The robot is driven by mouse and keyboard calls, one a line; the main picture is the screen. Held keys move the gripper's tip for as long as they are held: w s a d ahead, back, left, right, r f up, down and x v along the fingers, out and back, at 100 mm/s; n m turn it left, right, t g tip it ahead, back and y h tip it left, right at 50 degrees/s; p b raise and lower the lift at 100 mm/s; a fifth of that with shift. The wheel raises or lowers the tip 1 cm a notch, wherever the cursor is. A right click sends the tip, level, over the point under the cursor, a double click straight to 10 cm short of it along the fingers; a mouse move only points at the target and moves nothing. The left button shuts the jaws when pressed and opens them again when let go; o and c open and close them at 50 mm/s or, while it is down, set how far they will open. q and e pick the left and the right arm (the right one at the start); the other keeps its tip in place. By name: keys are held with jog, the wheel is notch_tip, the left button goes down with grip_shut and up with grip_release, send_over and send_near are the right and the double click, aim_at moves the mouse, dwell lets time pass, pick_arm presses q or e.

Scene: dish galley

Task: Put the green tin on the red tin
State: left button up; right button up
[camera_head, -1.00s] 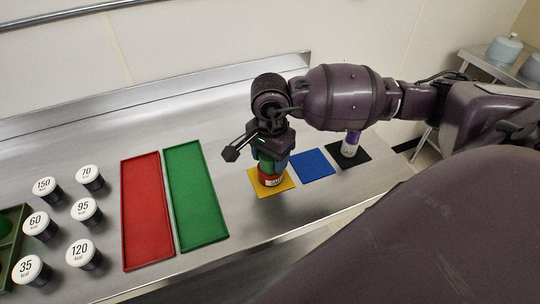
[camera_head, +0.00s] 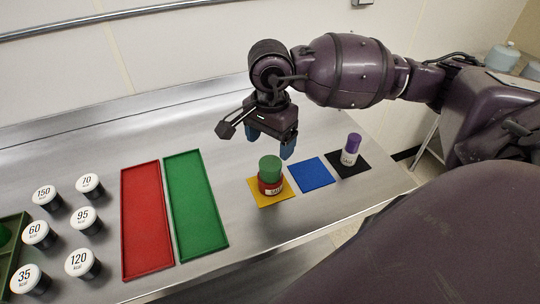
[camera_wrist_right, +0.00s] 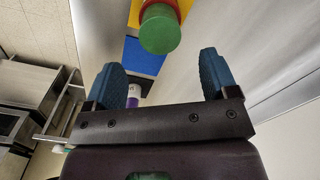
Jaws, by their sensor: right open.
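The green tin (camera_head: 270,167) stands upright on top of the red tin (camera_head: 271,187), which stands on the yellow mat (camera_head: 262,202). In the right wrist view the green tin (camera_wrist_right: 160,30) hides most of the red tin (camera_wrist_right: 147,6). My right gripper (camera_head: 270,148) is open and empty. It hangs above and behind the two tins, apart from them. Its blue fingers are spread in the right wrist view (camera_wrist_right: 168,78). My left gripper is not in view.
A blue mat (camera_head: 312,174) and a black mat (camera_head: 358,166) with a purple-capped shaker (camera_head: 350,150) lie to the right. A red tray (camera_head: 146,220), a green tray (camera_head: 195,203) and several labelled jars (camera_head: 80,262) are on the left.

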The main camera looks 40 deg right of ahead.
aim_at(270, 163)
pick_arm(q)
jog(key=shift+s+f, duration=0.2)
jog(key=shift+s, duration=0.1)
pick_arm(e)
notch_tip(270, 163, up, 4)
jog(key=shift+r, duration=0.15)
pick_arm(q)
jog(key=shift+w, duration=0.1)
pick_arm(e)
jog(key=shift+s, duration=0.1)
